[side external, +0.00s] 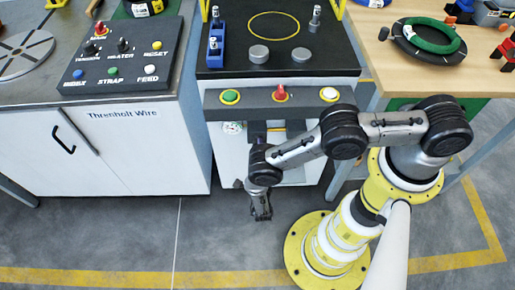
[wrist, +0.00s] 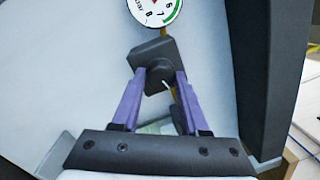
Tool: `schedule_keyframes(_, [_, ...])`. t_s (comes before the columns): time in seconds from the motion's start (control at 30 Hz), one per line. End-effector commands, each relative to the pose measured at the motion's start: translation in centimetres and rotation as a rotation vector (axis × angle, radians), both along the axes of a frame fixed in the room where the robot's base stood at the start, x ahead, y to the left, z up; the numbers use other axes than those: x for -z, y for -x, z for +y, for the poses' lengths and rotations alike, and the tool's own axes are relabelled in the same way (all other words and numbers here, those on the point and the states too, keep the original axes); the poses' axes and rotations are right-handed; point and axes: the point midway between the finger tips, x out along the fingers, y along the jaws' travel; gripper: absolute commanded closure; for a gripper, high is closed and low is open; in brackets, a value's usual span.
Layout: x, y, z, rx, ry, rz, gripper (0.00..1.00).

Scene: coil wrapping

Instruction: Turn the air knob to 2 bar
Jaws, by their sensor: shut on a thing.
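The air knob (wrist: 157,78) is a dark round knob on a dark square block in the wrist view, with a short white pointer line. My gripper (wrist: 160,73) has two purple fingers, one on each side of the knob, shut on it. A white gauge (wrist: 157,12) shows just above the block, cut by the top edge. In the side external view, my arm's end is low before the middle machine, and the knob cannot be made out.
A white cabinet (side external: 140,155) stands at left. A dark panel (wrist: 268,70) rises close at right in the wrist view.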

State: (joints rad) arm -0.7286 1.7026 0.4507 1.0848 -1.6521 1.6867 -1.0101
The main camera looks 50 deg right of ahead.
Motion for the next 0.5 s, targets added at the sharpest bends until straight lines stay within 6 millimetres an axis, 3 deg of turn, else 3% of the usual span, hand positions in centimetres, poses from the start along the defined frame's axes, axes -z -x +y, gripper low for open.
schedule_keyframes(0.5, [-0.09,0.15,-0.10,-0.001,0.349,0.348,1.00])
